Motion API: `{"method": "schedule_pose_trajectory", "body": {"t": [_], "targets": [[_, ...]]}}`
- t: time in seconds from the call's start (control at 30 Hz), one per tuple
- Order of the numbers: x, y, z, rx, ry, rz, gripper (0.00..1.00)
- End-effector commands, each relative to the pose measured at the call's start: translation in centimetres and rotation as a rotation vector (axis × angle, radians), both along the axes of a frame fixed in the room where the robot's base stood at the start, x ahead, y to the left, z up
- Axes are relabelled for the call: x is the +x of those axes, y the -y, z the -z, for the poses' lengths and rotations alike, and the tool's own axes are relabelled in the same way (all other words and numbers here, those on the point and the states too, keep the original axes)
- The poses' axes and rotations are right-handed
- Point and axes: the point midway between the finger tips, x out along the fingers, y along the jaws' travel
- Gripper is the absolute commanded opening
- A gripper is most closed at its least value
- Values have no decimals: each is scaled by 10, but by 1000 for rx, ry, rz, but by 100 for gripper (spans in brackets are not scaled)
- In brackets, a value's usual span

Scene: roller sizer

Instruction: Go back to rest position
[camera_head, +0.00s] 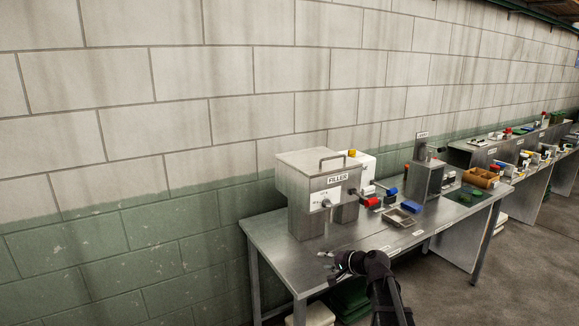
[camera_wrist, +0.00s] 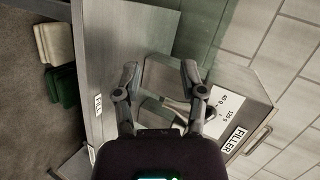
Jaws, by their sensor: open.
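My gripper (camera_head: 327,262) is over the near side of the steel table (camera_head: 266,232), in front of the filler machine. In the wrist view my gripper (camera_wrist: 160,76) has its two fingers spread apart, with nothing between them. The filler (camera_head: 315,177) is a grey steel box with a top handle, a FILLER label and a white panel. It also shows in the wrist view (camera_wrist: 255,92), turned sideways, beyond the fingers. I cannot tell whether a finger touches the small knob or spout on its front.
A red-ended part (camera_head: 370,202), a blue block (camera_head: 411,208), a metal tray (camera_head: 398,217) and a grey machine (camera_head: 424,181) stand to the right. More benches run along the block wall (camera_head: 180,100). Green and white containers (camera_wrist: 62,85) lie below the table.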

Motion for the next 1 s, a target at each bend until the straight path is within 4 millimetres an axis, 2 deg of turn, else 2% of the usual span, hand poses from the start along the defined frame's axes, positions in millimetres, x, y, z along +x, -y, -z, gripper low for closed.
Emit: {"method": "schedule_pose_trajectory", "body": {"t": [0.03,0.27,0.47,0.6,0.8,1.0], "targets": [[-19,-5,9,-63,-17,-40,53],[-86,-9,53,-362,-118,-221,53],[-147,3,82,-612,-231,-366,53],[-187,20,95,-777,-322,-452,53],[-228,41,102,-948,-431,-531,53],[-243,51,103,-1015,-479,-558,53]]}}
